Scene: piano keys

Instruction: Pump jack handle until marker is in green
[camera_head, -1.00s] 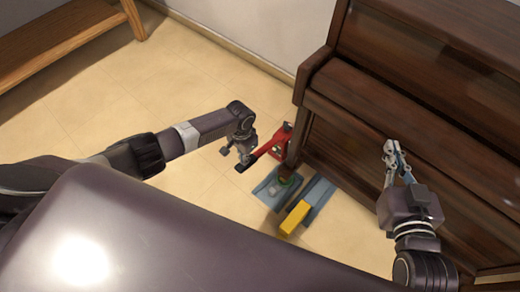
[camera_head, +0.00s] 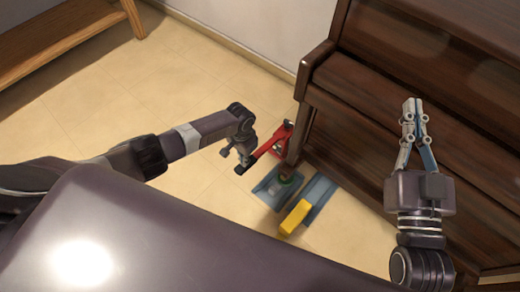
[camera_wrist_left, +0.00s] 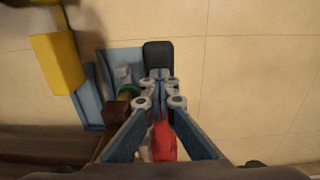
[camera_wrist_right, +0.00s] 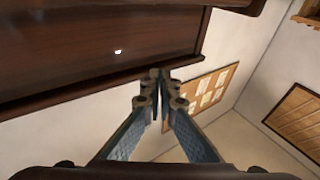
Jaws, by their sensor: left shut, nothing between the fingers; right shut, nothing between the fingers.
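The red jack (camera_head: 281,141) stands on the floor against the piano's lower corner. Its handle slopes down-left to a black grip (camera_head: 244,167). My left gripper (camera_head: 242,158) is shut and empty at the grip, seemingly just above it. In the left wrist view the black grip (camera_wrist_left: 158,55) lies just beyond the fingertips, with the red of the jack (camera_wrist_left: 163,142) between and below the fingers. Whether they touch the grip I cannot tell. My right gripper (camera_head: 413,104) is shut and empty in front of the piano. No marker can be made out.
The dark wooden piano (camera_head: 365,130) fills the right side. Near its foot are a blue-grey dolly (camera_head: 318,192) with a green round part (camera_head: 287,180) and a yellow block (camera_head: 295,217). A wooden bench (camera_head: 60,50) is at upper left. The tiled floor left of the jack is free.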

